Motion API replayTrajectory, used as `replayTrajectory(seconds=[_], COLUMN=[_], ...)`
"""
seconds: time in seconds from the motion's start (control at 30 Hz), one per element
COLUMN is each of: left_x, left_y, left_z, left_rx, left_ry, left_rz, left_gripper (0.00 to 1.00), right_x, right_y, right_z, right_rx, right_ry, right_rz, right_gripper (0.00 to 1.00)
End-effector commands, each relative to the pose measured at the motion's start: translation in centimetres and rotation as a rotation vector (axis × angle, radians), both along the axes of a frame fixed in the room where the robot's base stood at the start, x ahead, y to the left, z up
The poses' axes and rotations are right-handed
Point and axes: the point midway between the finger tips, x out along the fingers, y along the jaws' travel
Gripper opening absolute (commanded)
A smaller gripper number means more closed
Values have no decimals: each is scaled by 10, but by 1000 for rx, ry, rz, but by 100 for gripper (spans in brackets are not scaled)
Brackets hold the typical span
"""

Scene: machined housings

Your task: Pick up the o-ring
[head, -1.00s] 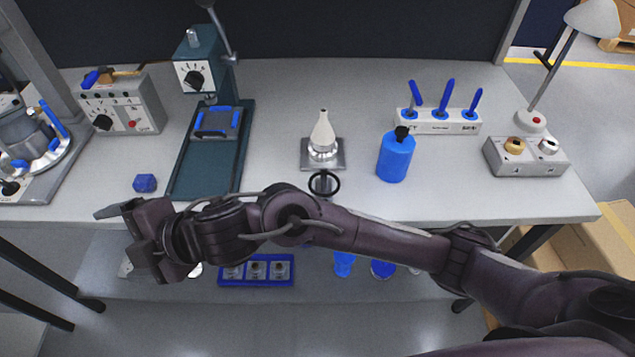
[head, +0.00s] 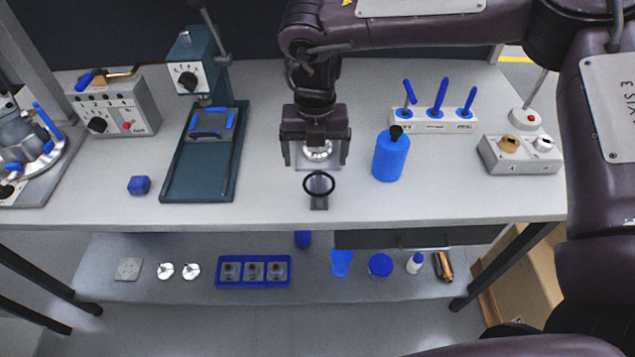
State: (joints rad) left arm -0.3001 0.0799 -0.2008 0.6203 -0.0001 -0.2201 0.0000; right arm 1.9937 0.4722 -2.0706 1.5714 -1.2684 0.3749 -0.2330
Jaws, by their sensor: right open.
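The white cone on the fixture is hidden behind my gripper. My left gripper is not in view.
A blue bottle (head: 391,155) stands close to the right of the gripper. A green press (head: 170,180) and a blue block (head: 139,185) are to the left. Blue-handled tools in a rack (head: 433,127) and a grey box (head: 520,158) are at the right. The lower shelf holds small parts.

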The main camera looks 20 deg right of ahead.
Motion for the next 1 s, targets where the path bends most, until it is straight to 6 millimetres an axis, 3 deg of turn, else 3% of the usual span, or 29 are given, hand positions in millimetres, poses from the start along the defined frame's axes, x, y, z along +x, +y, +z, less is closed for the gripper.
replayTrajectory(seconds=[0.37,0.6,1.0], left_x=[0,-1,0], left_y=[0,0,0], left_z=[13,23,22], left_rx=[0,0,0], left_ry=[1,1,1], left_rz=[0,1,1], left_gripper=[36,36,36], right_x=[-4,-7,-6], right_y=[-6,-8,-8], right_z=[-35,-69,-76], right_rx=[-7,-5,-5], right_ry=[5,4,1], right_rz=[-5,-5,-5], right_gripper=[87,87,87])
